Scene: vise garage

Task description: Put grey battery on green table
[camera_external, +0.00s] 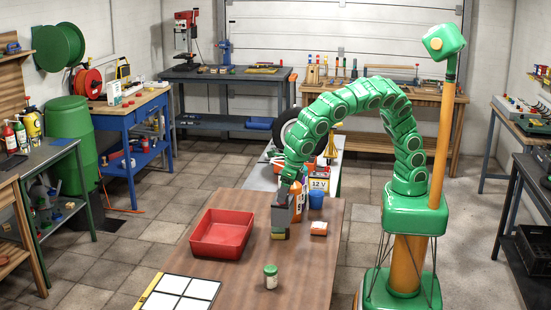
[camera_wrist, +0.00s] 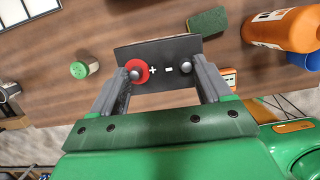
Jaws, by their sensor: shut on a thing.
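The grey battery (camera_external: 281,216) is a dark box held upright at my gripper over the brown wooden table. In the wrist view its top (camera_wrist: 158,56) shows a red-ringed plus terminal and a minus terminal. My gripper (camera_external: 284,196) is shut on the battery, with one finger at each end of it in the wrist view (camera_wrist: 158,85). I cannot tell how far the battery is above the tabletop. A table with green legs and a grey top (camera_external: 62,152) stands at the far left, with bottles on it; it may be the green table.
The brown table (camera_external: 190,262) holds a red tray (camera_external: 222,232), a green-lidded jar (camera_external: 270,276), a white tiled board (camera_external: 180,291), a green sponge (camera_wrist: 208,22), an orange bottle (camera_wrist: 285,28), a blue cup (camera_external: 316,200) and a small orange-white box (camera_external: 318,229). Open floor lies left of it.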

